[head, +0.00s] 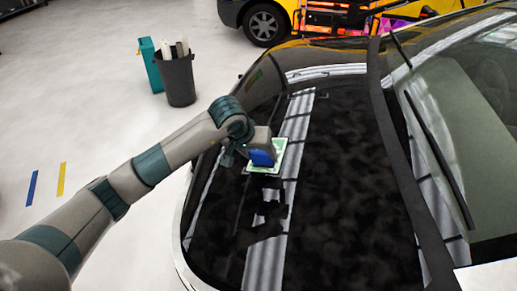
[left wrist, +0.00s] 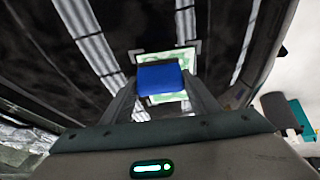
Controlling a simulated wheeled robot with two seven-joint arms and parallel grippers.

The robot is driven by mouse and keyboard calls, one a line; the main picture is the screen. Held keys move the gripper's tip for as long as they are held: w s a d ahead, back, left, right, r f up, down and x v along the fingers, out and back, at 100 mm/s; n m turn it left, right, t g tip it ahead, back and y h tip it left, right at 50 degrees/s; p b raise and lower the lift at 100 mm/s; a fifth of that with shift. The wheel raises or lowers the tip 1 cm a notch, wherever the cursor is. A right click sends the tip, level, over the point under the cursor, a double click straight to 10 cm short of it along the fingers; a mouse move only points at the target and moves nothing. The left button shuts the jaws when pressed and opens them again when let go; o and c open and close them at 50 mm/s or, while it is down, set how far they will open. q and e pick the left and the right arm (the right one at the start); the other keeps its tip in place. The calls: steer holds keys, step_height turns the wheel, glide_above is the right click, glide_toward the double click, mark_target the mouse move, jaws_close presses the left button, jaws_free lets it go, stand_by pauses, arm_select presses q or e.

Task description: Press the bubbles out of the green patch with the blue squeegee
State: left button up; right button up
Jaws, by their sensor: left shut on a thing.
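The green patch (head: 277,155) is a small pale-green rectangle with a white border on the dark glossy car hood. It also shows in the left wrist view (left wrist: 184,59), partly hidden behind the squeegee. The blue squeegee (head: 262,158) is held in my left gripper (head: 250,150) over the patch's left part. In the left wrist view the blue squeegee (left wrist: 160,79) sits between the two fingers of my left gripper (left wrist: 160,88), which is shut on it. I cannot tell whether the squeegee touches the patch. Bubbles are too small to make out. My right gripper is not in view.
The car's windshield and wiper (head: 436,150) lie to the right of the hood. A dark bin (head: 179,82) with rolls and a teal box (head: 150,65) stand on the floor at the upper left. A yellow vehicle (head: 262,22) is at the back.

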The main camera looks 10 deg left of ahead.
arm_select(q)
steer(key=shift+d+f, duration=0.15)
steer(key=shift+f, duration=0.5)
steer(key=shift+w+d+f+b, duration=0.1)
steer(key=shift+d+f+b, duration=0.05)
steer(key=shift+f+b, duration=0.75)
stand_by(0.6)
steer(key=shift+w+r, duration=0.1)
steer(key=shift+r, duration=0.05)
steer(key=shift+w+b, duration=0.65)
steer(key=shift+b, duration=0.15)
steer(key=shift+w+r, duration=0.1)
steer(key=shift+w, duration=0.2)
